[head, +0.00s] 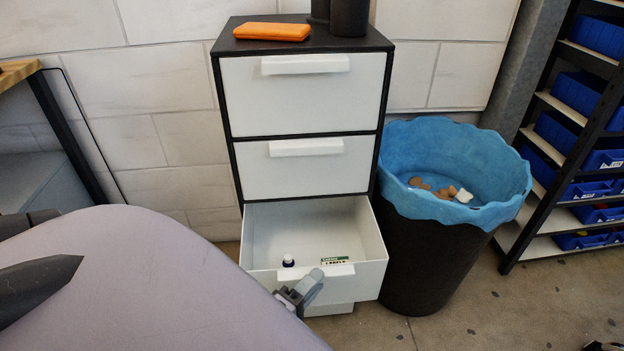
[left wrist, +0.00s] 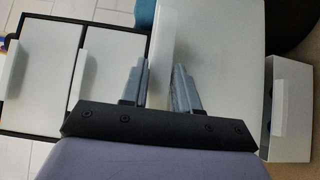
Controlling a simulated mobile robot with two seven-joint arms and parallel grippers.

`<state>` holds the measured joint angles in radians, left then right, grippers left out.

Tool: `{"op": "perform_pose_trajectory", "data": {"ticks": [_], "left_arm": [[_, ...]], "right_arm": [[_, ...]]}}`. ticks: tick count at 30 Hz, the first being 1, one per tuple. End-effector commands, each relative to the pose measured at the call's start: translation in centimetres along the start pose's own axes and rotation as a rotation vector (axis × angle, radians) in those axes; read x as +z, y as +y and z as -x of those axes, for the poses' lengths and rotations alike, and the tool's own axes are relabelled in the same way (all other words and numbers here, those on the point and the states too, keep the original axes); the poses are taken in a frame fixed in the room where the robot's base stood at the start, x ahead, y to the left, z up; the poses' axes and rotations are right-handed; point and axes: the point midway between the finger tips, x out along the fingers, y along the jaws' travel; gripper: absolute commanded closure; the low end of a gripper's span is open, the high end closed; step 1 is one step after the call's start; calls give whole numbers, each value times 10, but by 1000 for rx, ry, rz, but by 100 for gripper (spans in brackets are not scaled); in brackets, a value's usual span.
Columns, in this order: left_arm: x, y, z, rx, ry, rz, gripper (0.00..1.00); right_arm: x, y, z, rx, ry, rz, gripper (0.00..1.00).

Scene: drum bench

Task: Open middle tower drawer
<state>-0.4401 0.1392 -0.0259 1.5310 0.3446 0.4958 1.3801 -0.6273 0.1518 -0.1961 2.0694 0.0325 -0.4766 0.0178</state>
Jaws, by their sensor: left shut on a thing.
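The drawer tower (head: 230,150) has a black frame and white fronts with lip handles. The two upper drawers are shut: the top drawer (head: 300,103) and the one under it (head: 305,172). The drawer below them (head: 375,270) is pulled well out and holds a small dark bottle (head: 288,261) and a green-and-white labels box (head: 334,260). My left gripper (head: 305,287) is at this open drawer's front, shut on its handle (head: 342,270). In the left wrist view the fingers (left wrist: 160,85) sit either side of the handle lip (left wrist: 160,50). My right gripper is not seen.
A black bin (head: 430,270) with a blue liner (head: 450,150) stands close to the tower's right side. A shelf rack with blue boxes (head: 590,95) is at the far right. An orange case (head: 272,31) and dark cylinders (head: 349,16) stand on the tower.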

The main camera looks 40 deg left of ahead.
Motion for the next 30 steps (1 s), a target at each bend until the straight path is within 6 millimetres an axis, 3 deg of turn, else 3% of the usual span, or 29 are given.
{"op": "perform_pose_trajectory", "data": {"ticks": [7, 20, 21, 22, 23, 30], "left_arm": [[15, -6, 18, -21, -1, 3, 100], [18, -7, 21, -20, -1, 2, 100], [18, -7, 21, -20, -1, 2, 67], [18, -7, 21, -20, -1, 2, 57], [18, -7, 21, -20, -1, 2, 53], [17, -4, 19, -10, 0, 1, 53]], "right_arm": [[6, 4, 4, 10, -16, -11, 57], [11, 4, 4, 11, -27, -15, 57], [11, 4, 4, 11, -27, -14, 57], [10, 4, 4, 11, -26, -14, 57], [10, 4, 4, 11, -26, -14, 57], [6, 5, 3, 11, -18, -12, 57]]}}
